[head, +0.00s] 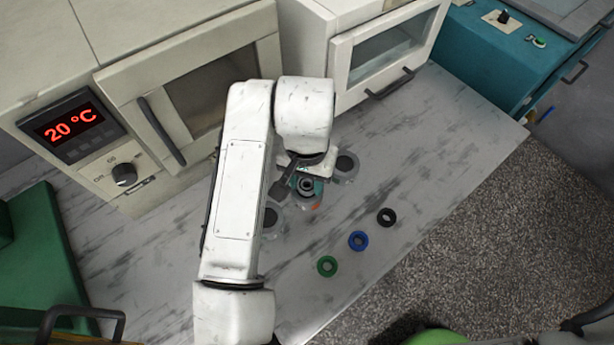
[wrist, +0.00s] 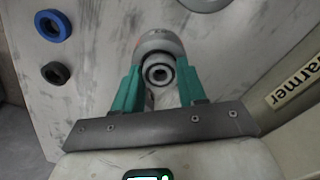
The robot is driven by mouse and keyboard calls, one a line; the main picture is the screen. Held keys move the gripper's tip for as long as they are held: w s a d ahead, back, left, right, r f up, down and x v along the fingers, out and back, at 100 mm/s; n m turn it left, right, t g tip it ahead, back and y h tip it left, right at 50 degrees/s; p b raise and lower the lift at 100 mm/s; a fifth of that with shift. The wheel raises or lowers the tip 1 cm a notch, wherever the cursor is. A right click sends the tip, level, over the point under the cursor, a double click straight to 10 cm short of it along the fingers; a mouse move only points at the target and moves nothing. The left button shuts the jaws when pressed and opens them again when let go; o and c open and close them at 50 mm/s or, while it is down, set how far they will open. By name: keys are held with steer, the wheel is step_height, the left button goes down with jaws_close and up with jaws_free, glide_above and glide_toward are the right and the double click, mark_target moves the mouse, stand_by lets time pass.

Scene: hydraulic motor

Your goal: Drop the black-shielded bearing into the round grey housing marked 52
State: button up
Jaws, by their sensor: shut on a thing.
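My gripper (head: 302,180) has green-teal fingers, which also show in the wrist view (wrist: 158,82). They are shut on a small round bearing (wrist: 159,74) with a light metal rim and a dark ring inside. The bearing is between the fingertips, directly over or at a round grey housing (wrist: 160,44). In the wrist view the housing's curved wall shows behind the bearing; its marking is too small to read. I cannot tell whether the bearing touches the housing. In the head view my arm and gripper partly hide this spot.
Two dark-centred round pieces stand nearby, one behind right (head: 345,165) and one at left (head: 269,217). A green ring (head: 327,266), a blue ring (head: 358,240) and a black ring (head: 386,217) lie on the marbled table (head: 440,150). An oven (head: 190,95) and a white warmer (head: 375,50) stand behind.

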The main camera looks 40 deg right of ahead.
mark_target(307, 185)
steer(key=o, duration=1.1)
steer(key=shift+r, duration=0.1)
step_height(307, 185, up, 12)
steer(key=shift+f+p, duration=0.1)
steer(key=shift+p, duration=0.3)
